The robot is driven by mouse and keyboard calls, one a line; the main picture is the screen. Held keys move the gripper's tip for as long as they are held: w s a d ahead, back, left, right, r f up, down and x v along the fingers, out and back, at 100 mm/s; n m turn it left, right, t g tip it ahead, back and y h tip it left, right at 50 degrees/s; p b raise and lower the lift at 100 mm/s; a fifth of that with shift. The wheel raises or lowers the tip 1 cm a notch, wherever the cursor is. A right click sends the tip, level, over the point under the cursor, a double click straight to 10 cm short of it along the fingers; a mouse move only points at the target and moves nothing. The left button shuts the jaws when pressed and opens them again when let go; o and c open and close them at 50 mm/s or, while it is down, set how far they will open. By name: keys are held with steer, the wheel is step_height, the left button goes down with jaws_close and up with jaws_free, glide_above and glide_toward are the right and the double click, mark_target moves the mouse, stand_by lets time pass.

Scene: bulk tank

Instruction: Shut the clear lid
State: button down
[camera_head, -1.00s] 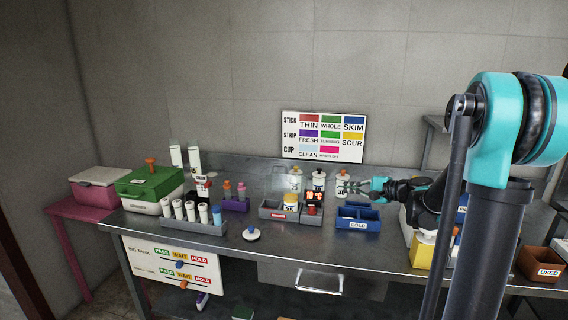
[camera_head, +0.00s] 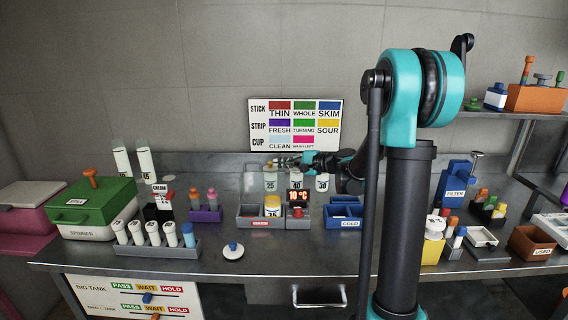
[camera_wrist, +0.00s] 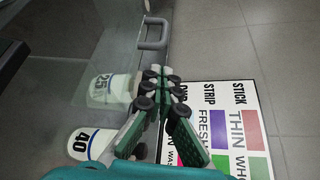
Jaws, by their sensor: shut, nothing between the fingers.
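The clear lid (camera_wrist: 118,45) shows in the wrist view as a see-through pane with a grey bar handle (camera_wrist: 153,34) near its edge. The jar marked 25 (camera_wrist: 108,90) shows through or behind the pane, and the jar marked 40 (camera_wrist: 90,143) is nearer. My gripper (camera_wrist: 166,70) is shut and empty, its tips close to the pane's edge below the handle; contact cannot be told. In the head view my gripper (camera_head: 272,163) points left, above the jar marked 25 (camera_head: 270,181).
A sign (camera_head: 295,125) hangs on the wall behind my gripper. A grey tray (camera_head: 250,217) and a blue bin (camera_head: 346,222) stand in front of the jars. A tube rack (camera_head: 160,243) and a green-lidded box (camera_head: 92,207) stand left. Bare counter surrounds a round white lid (camera_head: 233,252).

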glide_above(263, 179)
steer(key=d, duration=0.2)
steer(key=shift+f, duration=0.6)
steer(key=shift+s+d+r, duration=0.1)
steer(key=shift+r, duration=0.05)
